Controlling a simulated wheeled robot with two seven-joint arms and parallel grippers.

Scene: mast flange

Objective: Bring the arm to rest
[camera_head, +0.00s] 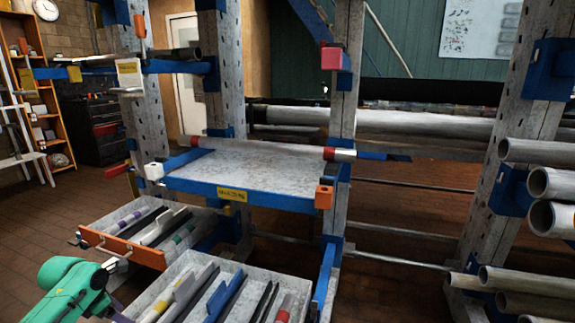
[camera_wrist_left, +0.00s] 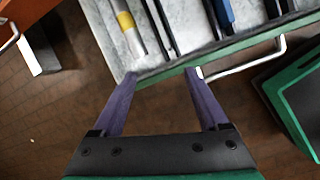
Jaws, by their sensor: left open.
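My left arm (camera_head: 75,290) is green and comes in at the lower left of the head view, beside the front of the lower drawers. My right arm and gripper are not in view.
An orange-fronted drawer (camera_head: 120,246) and a grey drawer (camera_head: 208,262) stand pulled out, holding bars and profiles. Above is a shelf (camera_head: 255,168) with a bar across it. Pipe ends (camera_head: 553,183) stick out at the right. Brown floor (camera_head: 28,225) is open at the left.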

